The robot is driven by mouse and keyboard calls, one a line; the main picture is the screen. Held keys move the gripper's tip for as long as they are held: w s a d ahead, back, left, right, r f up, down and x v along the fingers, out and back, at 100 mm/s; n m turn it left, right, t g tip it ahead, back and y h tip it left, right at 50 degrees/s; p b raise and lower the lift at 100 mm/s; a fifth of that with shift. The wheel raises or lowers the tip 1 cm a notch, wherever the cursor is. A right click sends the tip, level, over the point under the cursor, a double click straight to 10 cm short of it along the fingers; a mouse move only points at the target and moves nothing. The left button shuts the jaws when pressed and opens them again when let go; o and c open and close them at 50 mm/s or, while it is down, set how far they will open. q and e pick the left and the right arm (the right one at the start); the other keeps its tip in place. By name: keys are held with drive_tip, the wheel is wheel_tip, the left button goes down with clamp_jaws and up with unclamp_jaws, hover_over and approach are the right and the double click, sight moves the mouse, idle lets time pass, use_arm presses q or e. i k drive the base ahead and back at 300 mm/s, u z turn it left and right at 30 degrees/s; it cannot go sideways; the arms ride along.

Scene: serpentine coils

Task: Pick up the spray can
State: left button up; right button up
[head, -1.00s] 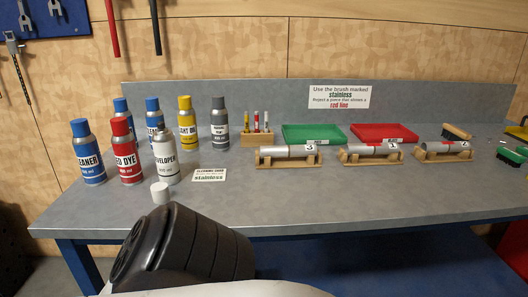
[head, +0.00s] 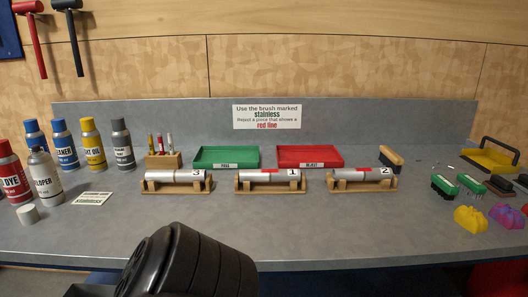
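Several spray cans stand upright at the left of the bench in the head view. A red dye can (head: 14,178) is cut by the left edge. The white developer can (head: 44,178) stands beside it, with a loose white cap (head: 27,214) in front. Behind are a blue cleaner can (head: 65,147), another blue can (head: 33,134) partly hidden, a yellow can (head: 93,147) and a grey can (head: 122,144). A black part of my own arm fills the bottom middle, apart from the cans. Neither gripper's fingers show.
Three metal tubes rest on wooden cradles (head: 176,187) at mid-bench, before a green tray (head: 226,157) and a red tray (head: 310,157). A pen block (head: 164,160) stands near the cans. Brushes (head: 444,186) and purple and yellow lumps lie right. The front strip is mostly clear.

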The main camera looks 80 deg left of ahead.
sight(41, 164)
drive_tip(key=u, duration=2)
